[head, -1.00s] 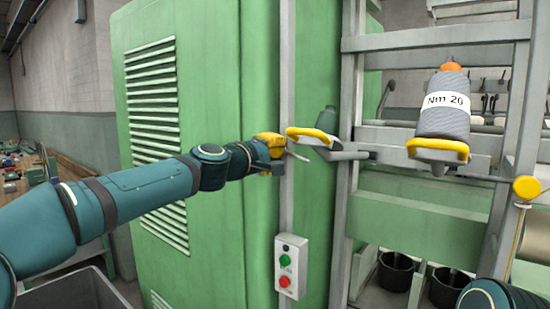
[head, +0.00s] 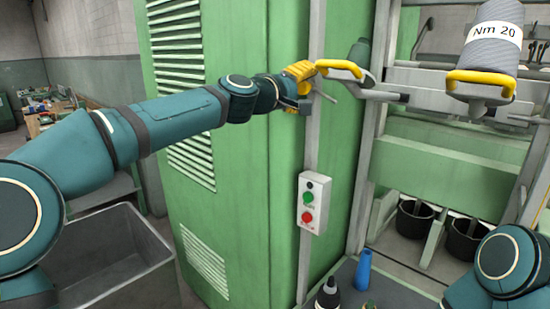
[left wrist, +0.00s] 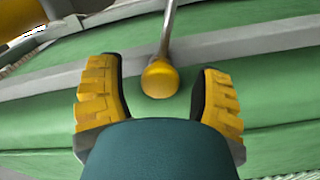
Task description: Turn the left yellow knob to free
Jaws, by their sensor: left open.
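The left yellow knob (left wrist: 160,79) shows in the left wrist view as a round yellow ball on the end of a thin metal rod. It sits between the two yellow-padded fingers of my left gripper (left wrist: 160,92), with a gap on both sides. In the head view my left gripper (head: 304,88) is at the corner of the green cabinet, just left of the yellow-rimmed bobbin holder. There the knob is hidden behind the fingers, and only its rod shows to the right. My right gripper is out of view; only part of my right arm shows at the lower right.
A large grey bobbin marked Nm 20 (head: 492,40) stands on a holder with a yellow rim. A box with green and red buttons (head: 313,203) is on the cabinet below the left gripper. A grey bin (head: 95,245) stands at left. A blue bottle (head: 364,270) is lower right.

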